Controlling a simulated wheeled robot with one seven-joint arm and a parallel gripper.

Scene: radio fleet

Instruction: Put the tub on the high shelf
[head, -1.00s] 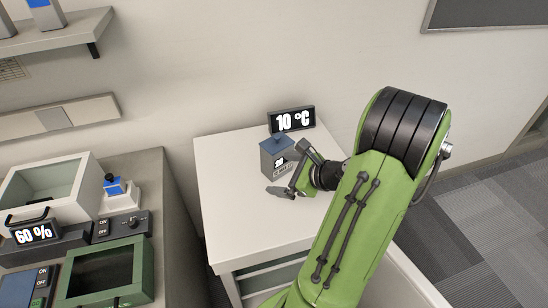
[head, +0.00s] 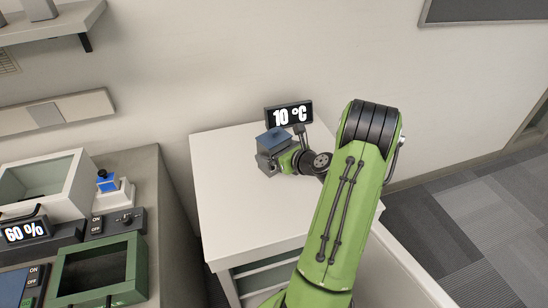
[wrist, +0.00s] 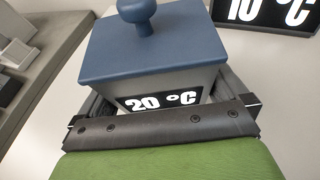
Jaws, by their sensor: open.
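The tub (head: 273,141) is a small grey box with a blue knobbed lid, standing upright on the white table. Its lid (wrist: 150,45) and a "20 °C" label show large in the wrist view. My gripper (head: 277,162) is open at the tub's near side. In the wrist view its two fingers reach along the left and right sides of the tub, with the labelled face close to the palm. I cannot tell whether the fingers touch it. A light grey wall shelf (head: 62,24) is high at the upper left, with grey items on it.
A black "10 °C" sign (head: 289,115) stands just behind the tub. The white table (head: 225,205) is otherwise clear. A grey counter (head: 135,165) on the left holds a white open box, a green open box (head: 100,270), a "60 %" display and switches.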

